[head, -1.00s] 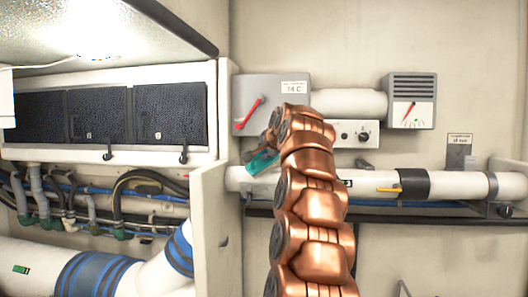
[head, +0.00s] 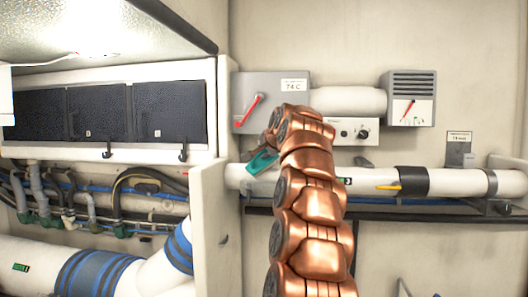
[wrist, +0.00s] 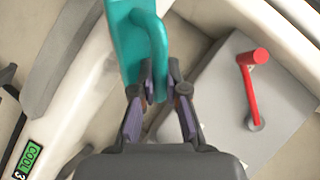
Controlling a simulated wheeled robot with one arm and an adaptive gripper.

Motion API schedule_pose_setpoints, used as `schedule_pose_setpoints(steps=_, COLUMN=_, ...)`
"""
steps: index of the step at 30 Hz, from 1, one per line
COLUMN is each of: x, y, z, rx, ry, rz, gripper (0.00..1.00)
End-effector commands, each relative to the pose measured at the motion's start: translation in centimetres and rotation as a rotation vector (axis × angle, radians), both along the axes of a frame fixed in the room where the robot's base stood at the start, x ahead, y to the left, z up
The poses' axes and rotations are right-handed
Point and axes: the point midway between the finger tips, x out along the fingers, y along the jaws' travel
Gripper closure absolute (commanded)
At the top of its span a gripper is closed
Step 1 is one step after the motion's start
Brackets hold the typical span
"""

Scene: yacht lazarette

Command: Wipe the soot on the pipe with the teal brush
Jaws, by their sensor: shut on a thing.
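The teal brush (head: 262,162) is in my gripper, over the left end of the white pipe (head: 372,181) in the head view. In the wrist view, my gripper (wrist: 160,82) is shut on the teal brush (wrist: 127,40), with its fingers on the loop-shaped handle. The brush's far end runs out of the top of that view, so I cannot tell whether it touches the pipe. The pipe (wrist: 75,112) runs diagonally at left in the wrist view. My copper arm hides part of the pipe in the head view. I cannot make out soot clearly.
A grey box (head: 270,88) with a red lever (head: 249,111) is just above the brush; the lever also shows in the wrist view (wrist: 249,90). A white panel (head: 208,215) stands left of the pipe's end. A dark rail (head: 400,215) runs below the pipe.

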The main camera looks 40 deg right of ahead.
Motion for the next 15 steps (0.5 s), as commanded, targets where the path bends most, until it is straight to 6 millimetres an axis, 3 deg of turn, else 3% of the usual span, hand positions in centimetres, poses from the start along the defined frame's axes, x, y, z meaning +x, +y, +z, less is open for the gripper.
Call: schedule_pose_setpoints(steps=15, x=0.32, y=-0.43, z=-0.64, rx=0.000, ry=0.000, rz=0.000, gripper=1.00)
